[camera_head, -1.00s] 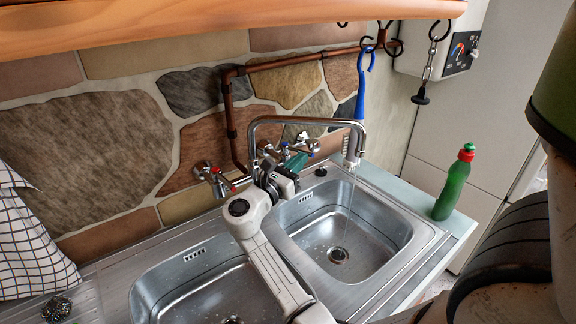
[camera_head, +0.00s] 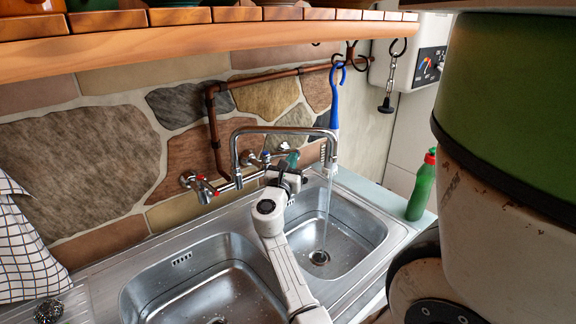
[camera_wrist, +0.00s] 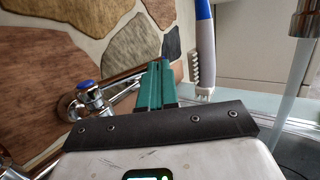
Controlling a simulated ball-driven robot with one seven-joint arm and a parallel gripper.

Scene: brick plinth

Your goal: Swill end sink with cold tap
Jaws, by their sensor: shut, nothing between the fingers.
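The end sink (camera_head: 345,232) is the right-hand steel basin. Water (camera_head: 327,205) runs from the chrome swivel spout (camera_head: 285,130) down into it, near the drain (camera_head: 319,257). The spout's end (camera_wrist: 308,18) and its stream (camera_wrist: 294,85) show at the right of the wrist view. The cold tap (camera_wrist: 86,86), with a blue cap, is left of my fingers in the wrist view. A red-marked tap (camera_head: 203,190) is further left on the wall. My gripper (camera_head: 290,160) has teal fingers, closed together and empty (camera_wrist: 156,85), near the wall beside the cold tap; I cannot tell if it touches.
A green bottle (camera_head: 422,188) stands on the right counter. A blue brush (camera_head: 335,97) hangs behind the spout, under the wooden shelf (camera_head: 200,52). A checked cloth (camera_head: 25,245) and a scourer (camera_head: 48,310) are at left.

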